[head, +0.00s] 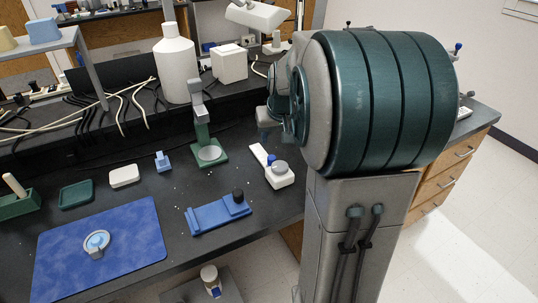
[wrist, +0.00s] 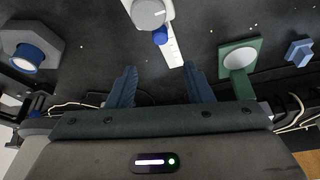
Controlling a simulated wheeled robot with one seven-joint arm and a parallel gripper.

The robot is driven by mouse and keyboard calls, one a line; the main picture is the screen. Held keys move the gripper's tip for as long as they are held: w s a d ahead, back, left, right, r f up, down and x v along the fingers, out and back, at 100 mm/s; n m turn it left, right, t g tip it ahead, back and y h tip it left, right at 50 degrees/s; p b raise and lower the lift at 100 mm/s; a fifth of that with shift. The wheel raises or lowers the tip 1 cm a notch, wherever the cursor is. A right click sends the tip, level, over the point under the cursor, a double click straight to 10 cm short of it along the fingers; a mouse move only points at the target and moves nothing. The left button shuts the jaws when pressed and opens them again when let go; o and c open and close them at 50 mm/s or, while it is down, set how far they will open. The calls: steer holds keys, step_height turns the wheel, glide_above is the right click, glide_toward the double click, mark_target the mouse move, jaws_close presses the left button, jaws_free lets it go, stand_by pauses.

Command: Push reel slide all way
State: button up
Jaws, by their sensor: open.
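The likeliest reel slide is a white device (head: 280,176) with a round grey knob (head: 279,167), a small blue knob (head: 271,159) and a narrow white bar, on the dark bench. I cannot tell for sure that it is the reel slide. In the wrist view the white bar (wrist: 174,50), blue knob (wrist: 160,37) and grey knob (wrist: 149,13) lie beyond my gripper (wrist: 161,78). Its blue fingers are apart and empty, with the bar's near end above the gap in the picture. My arm hides the fingertips in the head view.
A green stand (head: 208,150) is beside the white device. A blue block with a black knob (head: 237,196) is in front. A blue mat (head: 60,262) bears a round part (head: 97,242). A grey piece with a blue knob (wrist: 31,56) is left in the wrist view.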

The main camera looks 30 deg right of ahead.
mark_target(271, 156)
steer(key=b+x, duration=0.1)
steer(key=x, duration=1)
steer(key=shift+w+f, duration=0.15)
steer(key=shift+f, duration=0.15)
steer(key=c, duration=1)
